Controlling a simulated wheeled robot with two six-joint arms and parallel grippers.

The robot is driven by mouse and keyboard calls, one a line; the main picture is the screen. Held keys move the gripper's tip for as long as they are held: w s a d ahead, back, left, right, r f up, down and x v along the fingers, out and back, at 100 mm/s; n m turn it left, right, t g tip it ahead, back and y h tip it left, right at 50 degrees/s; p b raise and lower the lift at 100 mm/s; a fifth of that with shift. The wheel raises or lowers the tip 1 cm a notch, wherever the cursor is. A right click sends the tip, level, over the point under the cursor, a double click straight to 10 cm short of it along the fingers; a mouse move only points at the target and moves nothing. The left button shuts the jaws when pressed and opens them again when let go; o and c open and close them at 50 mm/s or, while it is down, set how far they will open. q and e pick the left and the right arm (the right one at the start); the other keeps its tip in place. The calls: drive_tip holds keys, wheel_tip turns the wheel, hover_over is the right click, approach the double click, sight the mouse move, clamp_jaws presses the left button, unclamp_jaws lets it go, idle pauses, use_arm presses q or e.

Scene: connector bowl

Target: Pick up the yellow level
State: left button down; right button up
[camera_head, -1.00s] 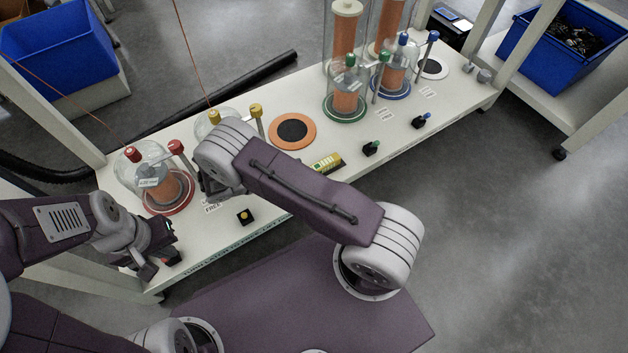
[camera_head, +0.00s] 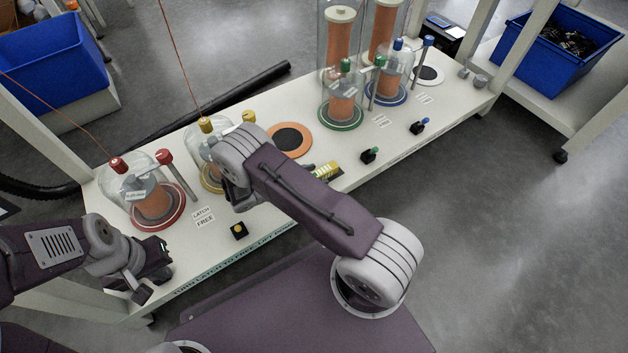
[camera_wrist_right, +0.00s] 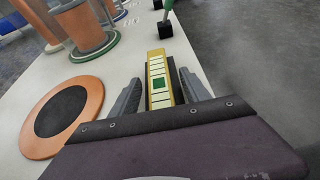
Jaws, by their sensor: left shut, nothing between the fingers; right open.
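The yellow level (camera_head: 327,170) lies on the white bench, partly hidden behind my right arm in the head view. In the right wrist view the level (camera_wrist_right: 157,66), a yellow bar with a green square window, lies lengthwise between my fingers. My right gripper (camera_wrist_right: 158,94) is open, with one dark finger on each side of the level; I cannot tell whether either touches it. My left gripper (camera_head: 146,287) is shut and empty at the bench's front left.
An orange disc with a black centre (camera_head: 288,139) lies beside the level. Glass jars stand along the bench: red (camera_head: 150,195), yellow (camera_head: 207,155), green (camera_head: 342,95). Small latches with yellow (camera_head: 239,230), green (camera_head: 370,155) and blue (camera_head: 418,126) knobs sit along the front.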

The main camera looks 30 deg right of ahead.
drive_tip(key=shift+d, duration=0.1)
clamp_jaws()
drive_tip(key=shift+r, duration=0.1)
